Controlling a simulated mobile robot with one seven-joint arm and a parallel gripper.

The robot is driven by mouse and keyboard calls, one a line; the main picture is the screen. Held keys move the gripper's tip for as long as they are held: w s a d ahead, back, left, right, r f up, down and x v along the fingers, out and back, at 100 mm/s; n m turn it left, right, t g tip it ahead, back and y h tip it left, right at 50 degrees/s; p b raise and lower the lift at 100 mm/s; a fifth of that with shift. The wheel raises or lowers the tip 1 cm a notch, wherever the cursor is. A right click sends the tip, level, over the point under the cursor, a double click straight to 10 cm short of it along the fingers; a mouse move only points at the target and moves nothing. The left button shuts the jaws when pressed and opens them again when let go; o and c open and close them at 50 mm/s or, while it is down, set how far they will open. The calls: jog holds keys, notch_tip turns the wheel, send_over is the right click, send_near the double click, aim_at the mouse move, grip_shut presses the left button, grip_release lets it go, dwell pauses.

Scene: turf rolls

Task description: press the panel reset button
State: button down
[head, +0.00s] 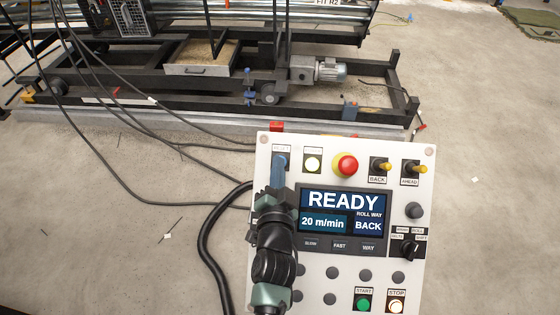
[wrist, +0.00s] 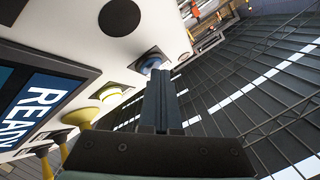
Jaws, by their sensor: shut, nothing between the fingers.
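The control panel (head: 330,260) is a pale plate with a screen (head: 340,213) reading READY, 20 m/min and BACK. The blue reset button (wrist: 151,64) is on the panel's upper left, under a label (head: 281,148), and is largely covered by my fingers in the head view. My gripper (head: 279,165) is shut and empty, its fingertips at the button. In the wrist view the closed fingers (wrist: 160,80) point at the button and overlap its lower edge. I cannot tell whether they touch it or whether it is pushed in.
Right of the reset button are a lit pale lamp (head: 312,163), a red emergency stop (head: 346,165) and two yellow-tipped levers (head: 381,165). Green start (head: 363,303) and lit stop (head: 396,306) buttons sit at the bottom. A black cable (head: 208,240) hangs left. Machinery (head: 220,75) stands behind.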

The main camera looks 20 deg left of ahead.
jog(key=shift+s, duration=0.1)
dwell(0.3)
jog(key=shift+s+d+r+p, duration=0.1)
jog(key=shift+s+r+p, duration=0.3)
jog(key=shift+r+p, duration=0.3)
jog(key=shift+f, duration=0.1)
jog(key=shift+s+d+r+p, duration=0.25)
jog(key=shift+s+r+p, duration=0.55)
jog(key=shift+r+p, duration=0.2)
jog(key=shift+s+d+r+p, duration=0.2)
jog(key=shift+s+r+p, duration=0.65)
jog(key=shift+p, duration=0.25)
jog(key=shift+w, duration=0.1)
